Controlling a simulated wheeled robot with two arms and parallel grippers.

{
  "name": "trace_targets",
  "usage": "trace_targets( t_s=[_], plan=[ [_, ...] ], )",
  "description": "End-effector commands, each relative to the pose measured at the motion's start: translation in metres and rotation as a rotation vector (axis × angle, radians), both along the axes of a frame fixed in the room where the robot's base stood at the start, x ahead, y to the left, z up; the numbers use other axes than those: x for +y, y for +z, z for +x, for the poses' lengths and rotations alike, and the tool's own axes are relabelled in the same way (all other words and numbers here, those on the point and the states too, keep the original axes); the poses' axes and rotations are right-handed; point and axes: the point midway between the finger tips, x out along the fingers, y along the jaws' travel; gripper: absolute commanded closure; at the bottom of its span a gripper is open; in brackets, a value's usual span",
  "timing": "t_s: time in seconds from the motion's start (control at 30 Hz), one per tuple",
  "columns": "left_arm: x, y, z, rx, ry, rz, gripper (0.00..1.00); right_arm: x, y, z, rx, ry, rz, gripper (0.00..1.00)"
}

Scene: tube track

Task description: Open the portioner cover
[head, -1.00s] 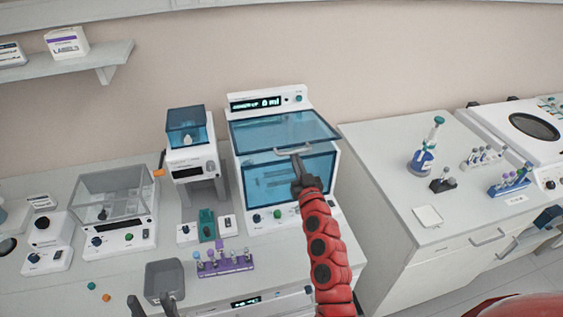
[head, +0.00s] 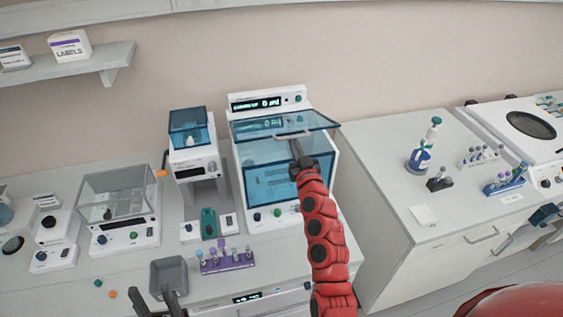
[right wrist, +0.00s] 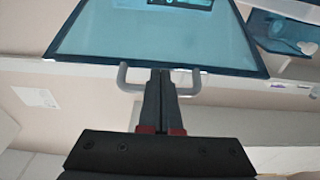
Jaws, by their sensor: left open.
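The portioner is a white machine (head: 318,95) with a lit display on its top panel and a blue see-through cover (head: 255,126). The cover is swung up, its front edge raised well above the blue front. A grey bar handle (head: 279,136) is on the cover's front edge; it also shows in the right wrist view (right wrist: 124,78). My right gripper (head: 294,146) is at the handle, its fingers close together over the handle's middle in the right wrist view (right wrist: 160,80). My left gripper (head: 151,293) is open and empty at the bottom left.
A smaller device with a blue top (head: 188,125) and a clear-lidded box (head: 113,192) stand to the left. A grey bin (head: 169,276) and a purple tube rack (head: 228,262) are in front. A second counter (head: 400,215) stands right.

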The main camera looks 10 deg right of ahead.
Motion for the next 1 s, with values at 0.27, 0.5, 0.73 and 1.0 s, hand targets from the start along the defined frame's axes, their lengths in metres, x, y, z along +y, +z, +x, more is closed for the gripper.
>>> trace_targets(
  t_s=[0.27,0.5,0.73,1.0],
  plan=[
    [0.000,0.011,0.000,0.000,0.000,0.000,0.50,0.000,0.019,0.007,-0.003,-0.001,0.000,1.00],
    [0.000,0.011,0.000,0.000,0.000,0.000,0.50,0.000,0.018,0.008,-0.002,0.000,0.000,1.00],
    [0.000,0.009,0.000,0.000,0.000,0.000,0.50,0.000,0.020,0.014,-0.004,0.000,0.000,1.00],
    [0.000,0.004,0.000,0.000,0.000,0.000,0.50,0.002,0.023,0.035,0.002,0.002,0.000,1.00]
  ],
)
